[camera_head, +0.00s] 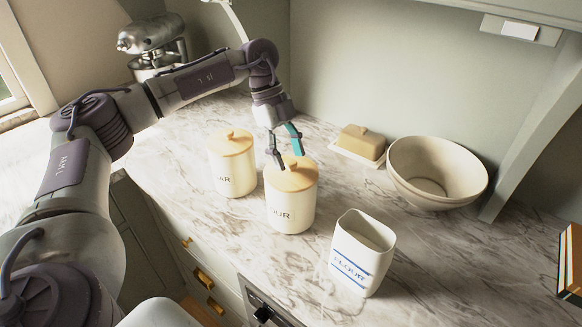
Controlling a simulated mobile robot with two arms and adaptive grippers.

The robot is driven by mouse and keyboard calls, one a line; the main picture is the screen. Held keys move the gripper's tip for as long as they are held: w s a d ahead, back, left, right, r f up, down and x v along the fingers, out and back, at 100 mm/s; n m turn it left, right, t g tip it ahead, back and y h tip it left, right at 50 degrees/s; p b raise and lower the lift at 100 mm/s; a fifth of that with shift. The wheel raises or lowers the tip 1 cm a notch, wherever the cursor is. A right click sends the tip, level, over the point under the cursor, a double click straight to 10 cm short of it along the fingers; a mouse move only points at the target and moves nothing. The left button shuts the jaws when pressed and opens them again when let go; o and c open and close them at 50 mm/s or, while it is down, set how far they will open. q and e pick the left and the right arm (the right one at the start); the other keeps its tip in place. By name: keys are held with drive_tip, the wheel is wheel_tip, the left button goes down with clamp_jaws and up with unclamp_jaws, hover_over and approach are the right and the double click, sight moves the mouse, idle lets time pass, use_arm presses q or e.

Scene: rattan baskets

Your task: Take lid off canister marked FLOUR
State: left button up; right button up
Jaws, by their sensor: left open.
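A cream canister (291,212) with a wooden lid (292,180) stands mid-counter; its visible letters read "OUR", the start of the word being out of sight. My left gripper (288,157) is open at the knob of this lid, pointing down, its fingers around or just above the knob; I cannot tell whether they touch it. The lid sits on the canister. A white open-topped container (361,254) at the front right is marked FLOUR in blue and has no lid. My right gripper is not in view.
A butter dish (359,142) and a large cream bowl (436,172) stand at the back right. A stand mixer (153,41) is at the back left. Books (571,262) lie at the right edge. Marble counter (455,260) is clear at the front right.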

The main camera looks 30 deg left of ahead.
use_arm(q)
drive_tip(key=shift+d+f, duration=0.25)
drive_tip(key=shift+f, duration=0.3)
drive_tip(key=c, duration=1)
clamp_jaws()
drive_tip(key=shift+r, duration=0.1)
